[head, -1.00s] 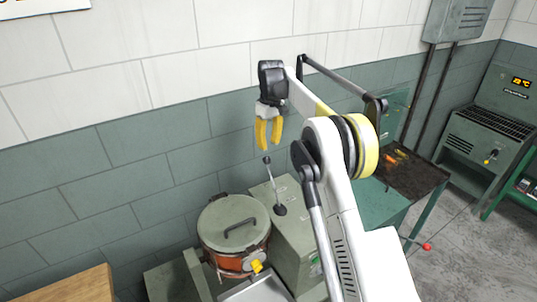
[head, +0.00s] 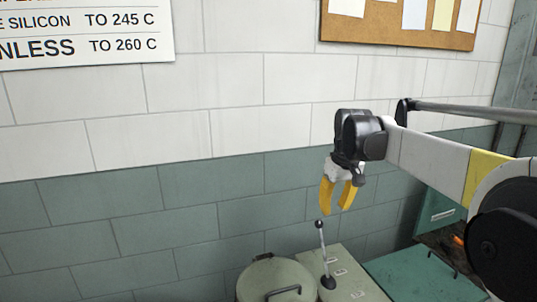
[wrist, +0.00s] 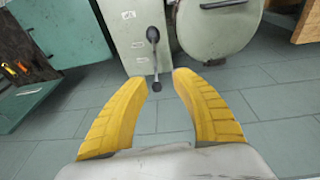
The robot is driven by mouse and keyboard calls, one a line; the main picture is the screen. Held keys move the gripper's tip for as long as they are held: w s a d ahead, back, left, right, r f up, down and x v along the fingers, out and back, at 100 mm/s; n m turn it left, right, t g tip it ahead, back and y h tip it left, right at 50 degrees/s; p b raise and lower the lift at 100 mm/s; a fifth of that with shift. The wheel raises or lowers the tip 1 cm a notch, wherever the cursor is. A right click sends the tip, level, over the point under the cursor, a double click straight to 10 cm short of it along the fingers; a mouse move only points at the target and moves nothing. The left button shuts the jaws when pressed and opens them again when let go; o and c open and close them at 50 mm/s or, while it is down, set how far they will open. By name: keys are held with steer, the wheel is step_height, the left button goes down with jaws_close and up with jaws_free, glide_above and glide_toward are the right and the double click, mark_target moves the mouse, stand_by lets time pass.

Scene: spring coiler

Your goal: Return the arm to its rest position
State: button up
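My gripper (head: 338,195) hangs from my raised arm in the head view, its two yellow fingers pointing down and apart. It is open and empty. In the wrist view the fingers (wrist: 164,82) stand apart with nothing between them but the view of the lever and floor beyond. In the head view my gripper is above the lever (head: 321,250), which stands upright on a grey-green cabinet (head: 350,290). The lever also shows in the wrist view (wrist: 154,55). The gripper appears clear of it, though the exact gap is hard to tell.
A round lidded drum (head: 272,280) is left of the lever. A green bench (head: 410,276) stands to the right, with an orange-handled tool (head: 457,241) on a dark top. The tiled wall (head: 190,185), a lettered sign (head: 85,32) and a cork board (head: 400,30) are behind.

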steer(key=s+f+m+t+b, duration=0.1)
steer(key=s+f+b, duration=0.15)
steer(key=s, duration=0.55)
steer(key=s+f+m+t+b, duration=0.1)
steer(key=s+f+b, duration=0.15)
steer(key=s, duration=0.55)
steer(key=s+f+m+t+b, duration=0.1)
steer(key=s+f+b, duration=0.4)
steer(key=s+f, duration=0.8)
steer(key=shift+s+f+m+t, duration=0.2)
steer(key=shift+s+m+t, duration=0.1)
steer(key=shift+s+t, duration=0.5)
